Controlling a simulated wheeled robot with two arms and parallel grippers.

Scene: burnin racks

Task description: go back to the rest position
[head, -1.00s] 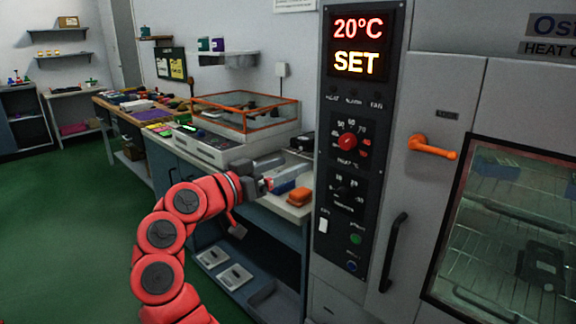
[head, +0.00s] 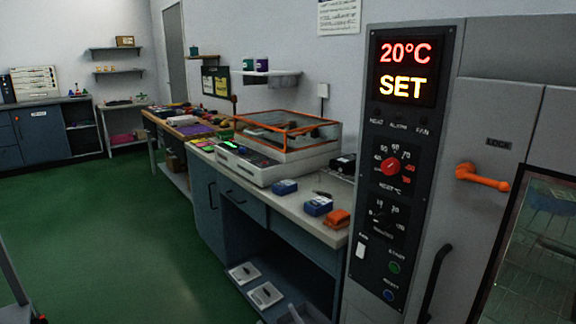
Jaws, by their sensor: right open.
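Only a small grey piece, which looks like the tip of my right gripper (head: 293,314), shows at the bottom edge, in front of the low shelf. It is open, with nothing seen in it, and most of it is cut off by the frame. It is well below the bench top and apart from the things on it. My left gripper is out of view.
The oven panel (head: 403,150) reads 20°C SET. An orange handle (head: 483,178) is at right. Green floor (head: 110,230) is open at left.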

